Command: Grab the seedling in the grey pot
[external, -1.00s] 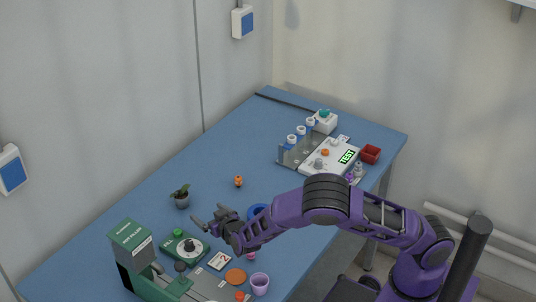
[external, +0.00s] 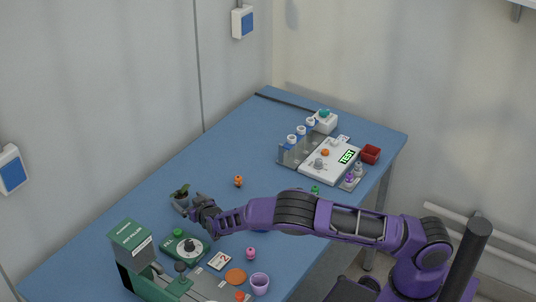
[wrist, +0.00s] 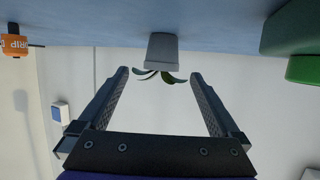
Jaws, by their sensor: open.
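The seedling in the grey pot (external: 181,198) stands on the blue table, left of my gripper in the external view. The wrist view appears upside down. In it the grey pot (wrist: 162,49) is at top centre, and the seedling's green leaves (wrist: 160,76) point down the picture. My gripper (external: 186,208) is open and close to the pot, with its fingers partly overlapping it in the external view. In the wrist view the fingers of my gripper (wrist: 158,72) are spread on either side of the leaves, with the pot just beyond the tips. Nothing is held.
A green device with a dial (external: 187,247) stands close in front of the pot. A small orange item (external: 238,181) lies behind my gripper; an orange labelled thing (wrist: 14,45) shows in the wrist view. A green filler machine (external: 134,248) stands at front left.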

